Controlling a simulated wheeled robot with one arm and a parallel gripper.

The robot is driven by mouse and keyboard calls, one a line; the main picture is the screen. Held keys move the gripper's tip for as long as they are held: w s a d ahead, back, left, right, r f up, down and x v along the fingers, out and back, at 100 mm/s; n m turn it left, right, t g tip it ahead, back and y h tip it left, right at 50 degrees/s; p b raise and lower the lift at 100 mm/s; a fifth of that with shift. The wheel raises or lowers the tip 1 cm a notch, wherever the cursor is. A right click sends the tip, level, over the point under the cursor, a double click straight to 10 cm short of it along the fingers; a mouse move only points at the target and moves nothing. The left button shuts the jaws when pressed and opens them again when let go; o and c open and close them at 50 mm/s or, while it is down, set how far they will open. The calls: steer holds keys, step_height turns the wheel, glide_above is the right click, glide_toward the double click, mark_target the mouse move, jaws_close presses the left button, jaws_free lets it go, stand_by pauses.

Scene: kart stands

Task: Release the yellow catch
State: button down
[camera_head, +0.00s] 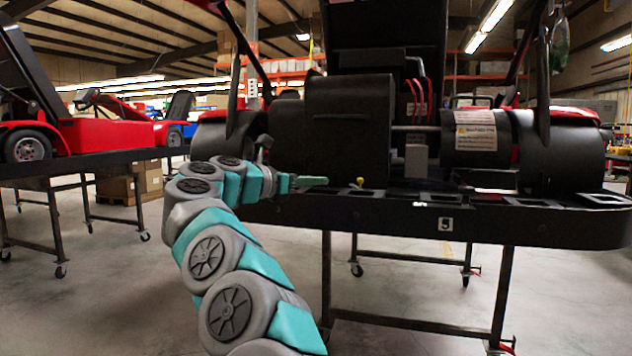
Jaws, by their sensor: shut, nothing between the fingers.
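The yellow catch (360,182) is a small yellow knob standing on the black rear rail of the kart, a little right of my gripper. My gripper (312,181) is at the end of my teal and grey arm, level with the rail. Its fingers look shut and empty, pointing right toward the catch with a small gap between them and it. The catch's lower part and its link to the rail are too small to make out.
The black kart (345,130) sits on a wheeled metal stand (325,285). A grey block (416,161) stands right of the catch, and a labelled black cylinder (476,137) is farther right. A red kart (100,135) is on another stand at left. The floor in front is clear.

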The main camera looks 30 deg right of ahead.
mark_target(358, 181)
steer(key=d, duration=0.3)
steer(key=d+p, duration=0.1)
steer(key=d, duration=0.3)
steer(key=w+d+f, duration=0.1)
steer(key=d, duration=0.2)
steer(key=shift+d+p, duration=0.35)
steer(key=shift+f+t+b, duration=0.2)
steer(key=shift+t+b, duration=0.1)
steer(key=shift+b, duration=0.25)
